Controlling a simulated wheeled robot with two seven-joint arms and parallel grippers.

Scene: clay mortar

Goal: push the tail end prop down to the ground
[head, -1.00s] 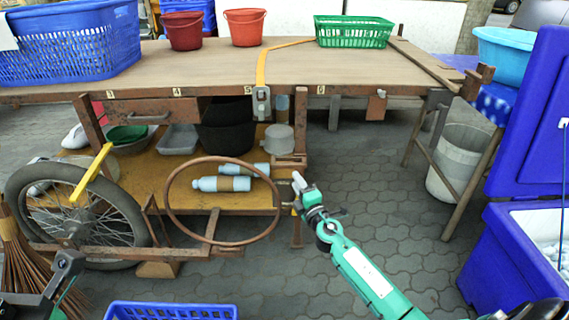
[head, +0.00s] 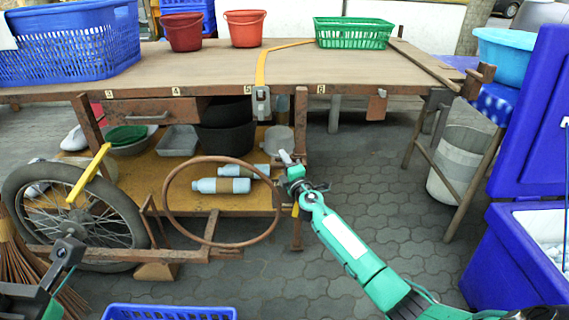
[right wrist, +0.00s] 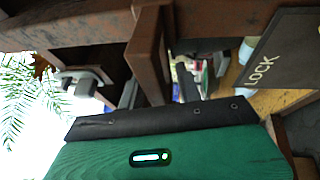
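A narrow rusty upright (head: 298,232), which may be the tail end prop, stands below the right end of the cart. I cannot tell whether its foot touches the ground. My right gripper (head: 286,159) is at the cart's right end, beside the rusty ring (head: 168,205) and above that upright. A small yellow piece (head: 295,210) shows below the gripper. The right wrist view shows a rusty beam (right wrist: 148,55) close by and a black LOCK plate (right wrist: 270,60). Whether the fingers are open or touch anything is unclear. My left gripper (head: 66,254) is low at the left, beside the wheel (head: 125,215).
The wooden tabletop (head: 200,68) overhangs the cart's shelf. Bottles (head: 220,185) lie on the shelf. A blue cooler (head: 505,255) stands at the right, with a white bucket (head: 455,170) behind it. The paving (head: 370,165) between is open.

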